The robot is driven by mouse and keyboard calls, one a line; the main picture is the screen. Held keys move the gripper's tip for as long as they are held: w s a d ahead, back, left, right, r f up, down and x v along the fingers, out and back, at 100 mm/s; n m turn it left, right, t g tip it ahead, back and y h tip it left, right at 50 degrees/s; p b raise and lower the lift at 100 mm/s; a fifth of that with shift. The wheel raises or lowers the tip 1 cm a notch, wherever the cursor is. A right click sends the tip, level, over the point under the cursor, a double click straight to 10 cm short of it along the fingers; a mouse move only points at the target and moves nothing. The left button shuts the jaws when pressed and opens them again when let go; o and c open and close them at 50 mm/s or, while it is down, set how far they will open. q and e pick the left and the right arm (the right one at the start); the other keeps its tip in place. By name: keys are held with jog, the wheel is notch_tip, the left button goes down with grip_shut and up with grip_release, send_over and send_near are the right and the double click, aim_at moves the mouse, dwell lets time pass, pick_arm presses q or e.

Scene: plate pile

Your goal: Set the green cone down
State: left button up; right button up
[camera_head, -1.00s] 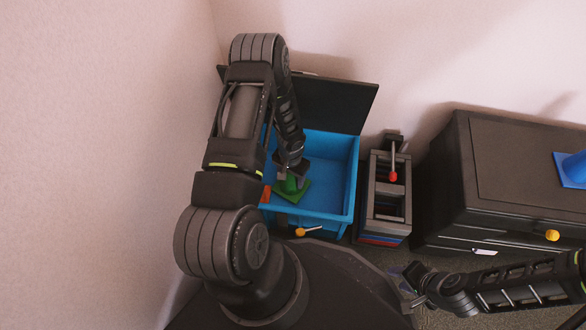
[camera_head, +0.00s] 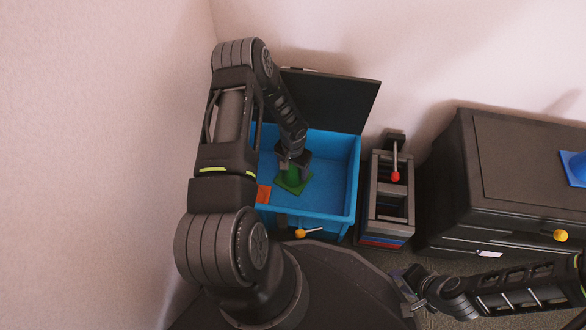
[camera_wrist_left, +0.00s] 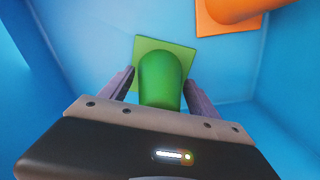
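The green cone (camera_head: 293,183), with its square base, is inside the blue bin (camera_head: 340,165). My left gripper (camera_head: 292,163) reaches down into the bin from above and is shut on the cone. In the left wrist view the cone (camera_wrist_left: 161,80) is between the two fingers (camera_wrist_left: 160,85), its square base showing beyond the fingertips. I cannot tell whether the base touches the bin floor. My right gripper (camera_head: 410,290) is low at the right of the bin; its fingers are too small to judge.
An orange cone lies at the bin's left side (camera_head: 263,193) and shows in the wrist view (camera_wrist_left: 228,14). The bin's dark lid (camera_head: 330,100) stands open behind. A lever rack (camera_head: 390,200) and a dark cabinet (camera_head: 500,190) with a blue cone (camera_head: 576,168) stand to the right.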

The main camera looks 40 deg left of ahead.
pick_arm(q)
jog(key=shift+o, duration=0.8)
jog(key=shift+r, duration=0.1)
jog(key=shift+r+p, duration=0.3)
notch_tip(320, 180, up, 10)
jog(key=p, duration=0.4)
jog(key=shift+r, duration=0.75)
